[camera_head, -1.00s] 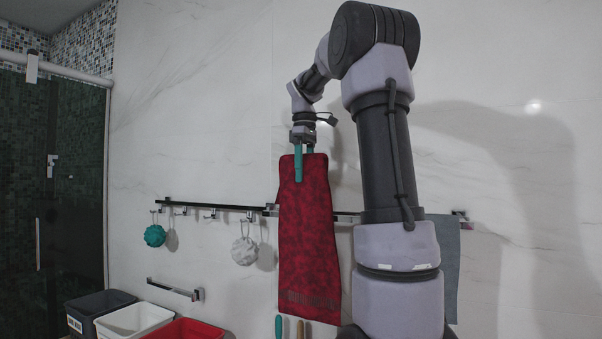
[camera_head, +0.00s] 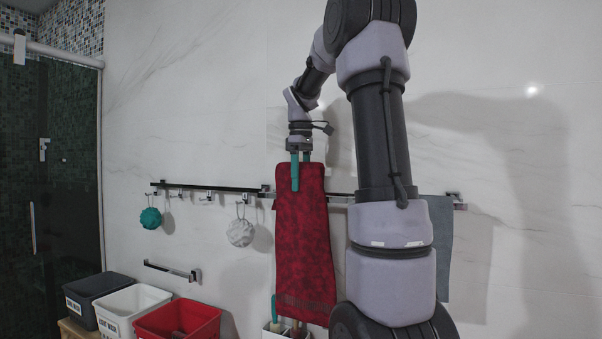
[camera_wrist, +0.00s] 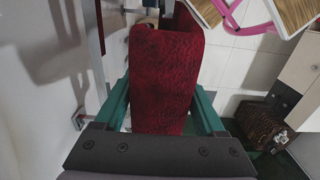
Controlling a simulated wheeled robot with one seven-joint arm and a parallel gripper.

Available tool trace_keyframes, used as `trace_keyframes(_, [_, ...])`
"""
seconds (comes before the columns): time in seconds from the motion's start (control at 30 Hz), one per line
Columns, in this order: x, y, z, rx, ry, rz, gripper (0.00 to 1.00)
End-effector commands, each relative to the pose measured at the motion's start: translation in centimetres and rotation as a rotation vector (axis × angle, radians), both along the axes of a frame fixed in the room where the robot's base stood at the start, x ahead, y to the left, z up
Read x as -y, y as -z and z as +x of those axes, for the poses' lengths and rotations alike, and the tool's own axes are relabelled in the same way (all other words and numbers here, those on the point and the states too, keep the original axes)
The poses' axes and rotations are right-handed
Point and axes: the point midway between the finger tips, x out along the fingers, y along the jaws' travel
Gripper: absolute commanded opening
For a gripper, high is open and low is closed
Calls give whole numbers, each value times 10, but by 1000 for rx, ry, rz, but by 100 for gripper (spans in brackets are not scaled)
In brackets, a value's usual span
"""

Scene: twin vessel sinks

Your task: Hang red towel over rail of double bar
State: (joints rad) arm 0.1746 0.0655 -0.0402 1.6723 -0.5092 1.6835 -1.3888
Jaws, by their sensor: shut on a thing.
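The red towel (camera_head: 304,240) hangs straight down from my gripper (camera_head: 300,160) in front of the wall. In the wrist view the folded top of the red towel (camera_wrist: 165,75) lies between the two green fingers of my gripper (camera_wrist: 163,110). My gripper is shut on the towel's upper end. The double bar (camera_head: 341,199) runs along the wall behind the towel, which hides part of it. The towel's top is a little above the bar's height in the head view. I cannot tell whether the towel touches the bar.
A grey towel (camera_head: 440,245) hangs on the bar at the right. A hook rail (camera_head: 215,189) at the left holds a teal sponge (camera_head: 150,218) and a white sponge (camera_head: 241,232). A small bar (camera_head: 170,269) and grey, white and red bins (camera_head: 190,322) are lower left.

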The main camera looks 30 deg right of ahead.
Motion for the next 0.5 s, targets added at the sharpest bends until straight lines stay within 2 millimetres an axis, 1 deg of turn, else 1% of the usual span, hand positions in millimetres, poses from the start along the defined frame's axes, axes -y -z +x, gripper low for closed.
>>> trace_keyframes(0.5, [0,42,-1,-1,1,2,0])
